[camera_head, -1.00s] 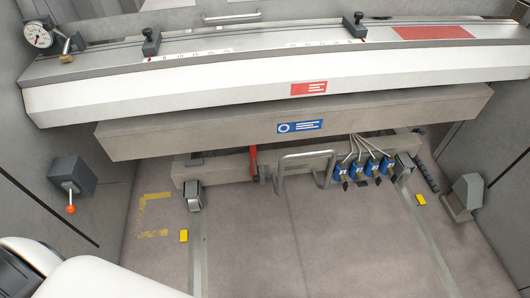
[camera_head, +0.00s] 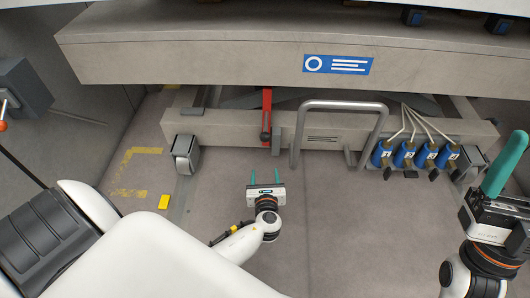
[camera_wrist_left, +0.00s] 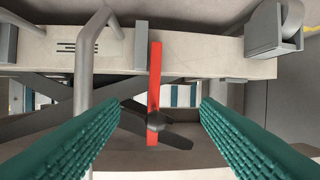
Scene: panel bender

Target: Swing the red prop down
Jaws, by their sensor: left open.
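The red prop (camera_head: 266,112) is a narrow red bar standing upright against the front of the low grey beam, with a dark knob at its lower end in the head view. My left gripper (camera_head: 265,174) is open and empty, its teal fingers apart below and in front of the prop. In the left wrist view the red prop (camera_wrist_left: 155,75) shows between the two open fingers, farther off and not touched. My right gripper (camera_head: 503,165) is at the right edge; one teal finger shows clearly, so its opening cannot be told.
A grey tubular handle (camera_head: 342,105) stands just right of the prop. Blue cylinders (camera_head: 405,155) with pale cables sit farther right. A wide beam with a blue label (camera_head: 337,64) overhangs above. The floor (camera_head: 330,220) in front is clear.

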